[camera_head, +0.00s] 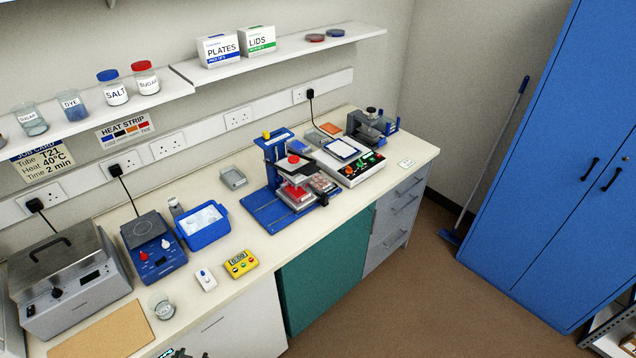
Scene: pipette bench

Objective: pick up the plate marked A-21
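No label A-21 can be read in the head view. Flat plates show at the blue press-like stand (262,209): a red-filled plate (297,194) sits at its front, and a greyish-pink plate (321,182) lies beside it to the right. Their markings are too small to read. A small dark piece (179,353) at the bottom edge looks like the tip of my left gripper. It is cut off by the frame, so its fingers cannot be judged. It is well apart from the plates. My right gripper is not in view.
A control box (345,172) with knobs stands right of the stand. A shelf (300,50) overhangs the bench. The bench's front strip is partly free.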

